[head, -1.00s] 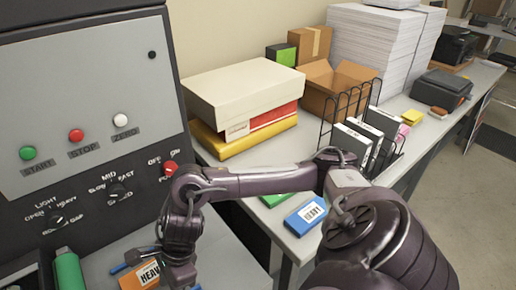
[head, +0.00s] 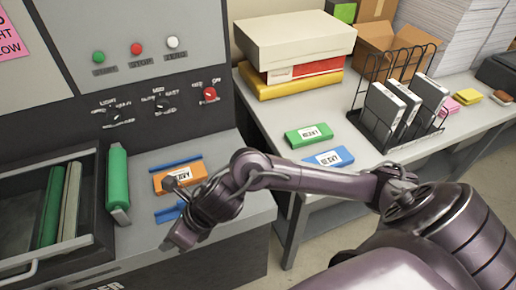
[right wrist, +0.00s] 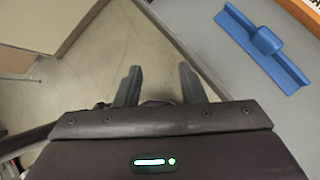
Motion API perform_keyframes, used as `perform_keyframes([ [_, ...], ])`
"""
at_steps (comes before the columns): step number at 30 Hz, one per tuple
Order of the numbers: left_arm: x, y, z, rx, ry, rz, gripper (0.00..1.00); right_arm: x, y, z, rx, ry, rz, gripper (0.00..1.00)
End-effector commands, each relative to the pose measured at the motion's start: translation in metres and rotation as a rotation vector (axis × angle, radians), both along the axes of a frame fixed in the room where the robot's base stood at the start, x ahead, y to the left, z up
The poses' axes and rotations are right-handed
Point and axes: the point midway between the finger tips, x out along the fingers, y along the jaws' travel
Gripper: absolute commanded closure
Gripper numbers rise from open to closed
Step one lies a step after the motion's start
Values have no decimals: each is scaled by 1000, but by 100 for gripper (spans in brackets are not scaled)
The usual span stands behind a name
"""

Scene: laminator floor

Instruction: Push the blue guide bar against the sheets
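A blue guide bar (head: 168,214) lies on the grey ledge of the machine, at the near side of an orange pack (head: 170,178) marked HEAVY, partly hidden by my right arm. A second blue bar (head: 172,163) lies along the pack's far side. No other sheets are clear on the ledge. In the right wrist view a blue bar with a raised block (right wrist: 262,42) lies at the upper right. My right gripper (right wrist: 160,80) is open and empty, over the floor beside the ledge; in the head view it (head: 182,240) is mostly hidden. My left gripper is not in view.
A green roller-like piece (head: 117,178) stands beside an open drawer (head: 50,205) at left. A green pack (head: 308,135) and a blue pack (head: 328,158) lie on the table at right, near a wire rack (head: 388,120). A gap separates machine and table.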

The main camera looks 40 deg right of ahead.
Motion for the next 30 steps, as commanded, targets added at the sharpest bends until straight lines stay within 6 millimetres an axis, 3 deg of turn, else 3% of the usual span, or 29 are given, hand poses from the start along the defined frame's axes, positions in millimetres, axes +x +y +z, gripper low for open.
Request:
perform_keyframes([
  [4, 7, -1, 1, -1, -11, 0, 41, 5, 21, 17, 191, 87, -291, 64],
  [11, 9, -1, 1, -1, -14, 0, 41, 15, 20, 37, 491, 279, -795, 64],
  [19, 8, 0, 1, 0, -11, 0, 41, 16, -21, 37, 823, 556, -1438, 64],
  [30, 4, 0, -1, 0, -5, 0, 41, -9, -81, 1, 1103, 821, -2137, 64],
])
